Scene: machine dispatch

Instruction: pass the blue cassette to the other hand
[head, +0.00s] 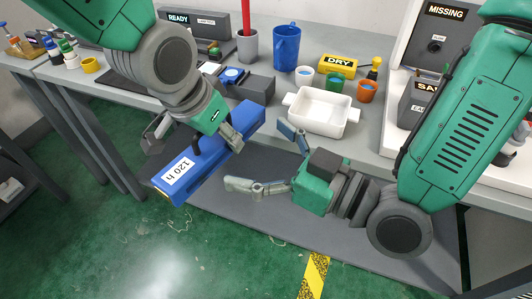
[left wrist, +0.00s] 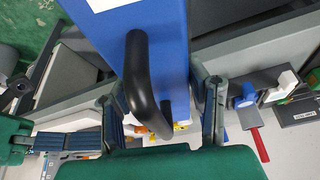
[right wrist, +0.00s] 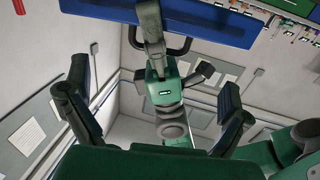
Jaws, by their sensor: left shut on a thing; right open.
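The blue cassette (head: 211,152), a long box labelled "120 h", hangs tilted in front of the table edge. My left gripper (head: 232,142) is shut on it; in the left wrist view the black handle of the cassette (left wrist: 150,85) lies between the left fingers (left wrist: 160,98). My right gripper (head: 260,156) is open and empty, just right of the cassette and apart from it, with its spread fingers facing it. In the right wrist view the cassette (right wrist: 212,22) crosses the top, beyond the open right fingers (right wrist: 152,98). My left gripper hides part of the handle.
The grey table (head: 262,90) behind holds a white tray (head: 321,110), a blue jug (head: 286,45), a yellow "DRY" block (head: 340,66) and small cups. Open green floor (head: 150,240) lies in front.

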